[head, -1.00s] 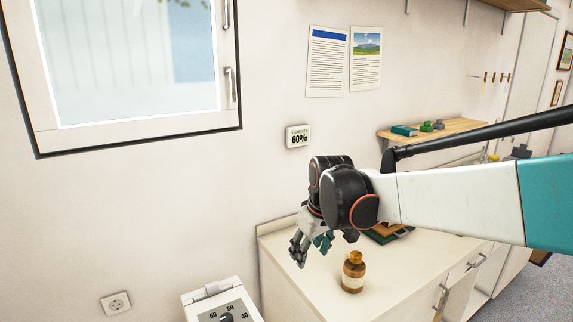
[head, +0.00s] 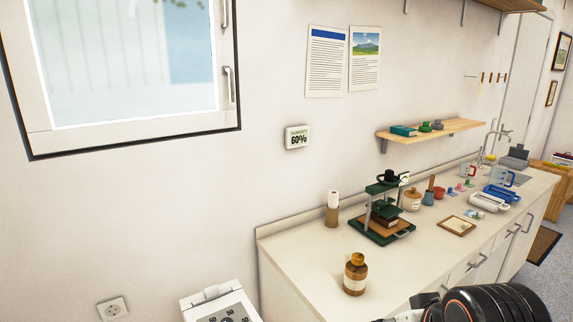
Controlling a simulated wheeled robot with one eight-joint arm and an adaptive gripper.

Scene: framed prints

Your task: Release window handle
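The window (head: 135,65) is at the upper left in the head view, with a white frame and a dark outer border. Its lower handle (head: 229,84) is a slim metal lever on the right side of the frame, with nothing touching it. A second handle (head: 225,12) shows higher on the same side, cut by the top edge. My arm shows only as a dark joint at the bottom right, far from the window. My gripper's fingers are outside the picture, so their state is hidden.
A counter (head: 300,262) runs along the wall with a brown bottle (head: 355,274), a green press (head: 384,212) and several small items. A wall shelf (head: 440,131) hangs above it. A white dial device (head: 220,304) stands at the bottom.

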